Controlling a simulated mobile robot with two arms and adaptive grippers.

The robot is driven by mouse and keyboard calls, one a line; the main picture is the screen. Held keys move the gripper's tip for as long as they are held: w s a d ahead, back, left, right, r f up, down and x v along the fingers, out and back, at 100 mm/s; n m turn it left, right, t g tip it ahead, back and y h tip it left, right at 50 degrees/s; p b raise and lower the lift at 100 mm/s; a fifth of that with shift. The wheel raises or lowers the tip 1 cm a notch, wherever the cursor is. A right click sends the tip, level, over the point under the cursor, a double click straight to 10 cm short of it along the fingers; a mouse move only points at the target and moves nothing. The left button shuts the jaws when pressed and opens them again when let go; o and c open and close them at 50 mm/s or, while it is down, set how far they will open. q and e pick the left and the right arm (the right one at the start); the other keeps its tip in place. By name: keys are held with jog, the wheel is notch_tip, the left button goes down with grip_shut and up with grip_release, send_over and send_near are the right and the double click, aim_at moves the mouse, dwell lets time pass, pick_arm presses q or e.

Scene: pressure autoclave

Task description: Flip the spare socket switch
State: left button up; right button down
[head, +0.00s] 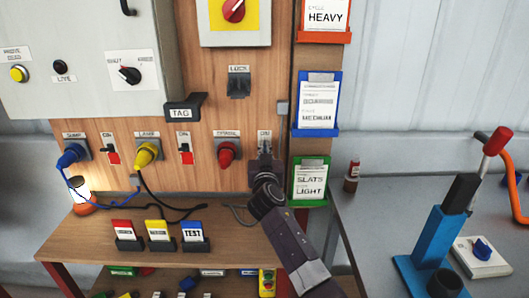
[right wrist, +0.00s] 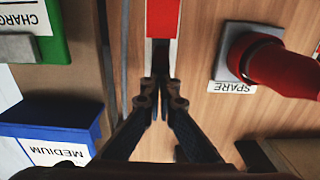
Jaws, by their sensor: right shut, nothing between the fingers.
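The spare socket (head: 228,137) holds a red plug (head: 227,153), which also shows in the right wrist view (right wrist: 278,66) beside the SPARE label (right wrist: 235,88). The switch right of this socket is mostly hidden behind my right gripper in the head view. My right gripper (head: 265,152) is shut and empty, pointing at the panel. Its fingertips (right wrist: 160,78) are in line with the switch; I cannot tell if they touch it. My left gripper is not in view.
The other switches (head: 186,153) (head: 112,153) sit beside the blue plug (head: 70,155) and yellow plug (head: 147,154). Card holders (head: 310,182) line the post to the right. A wooden shelf (head: 80,238) with colored cards lies below. A blue press (head: 435,235) stands at right.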

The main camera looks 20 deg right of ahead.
jog(key=shift+f+b, duration=0.95)
jog(key=shift+f, duration=0.15)
jog(key=r+p+v, duration=0.1)
jog(key=p+v, duration=0.2)
jog(key=v, duration=0.6)
jog(key=shift+r, duration=0.3)
dwell(0.4)
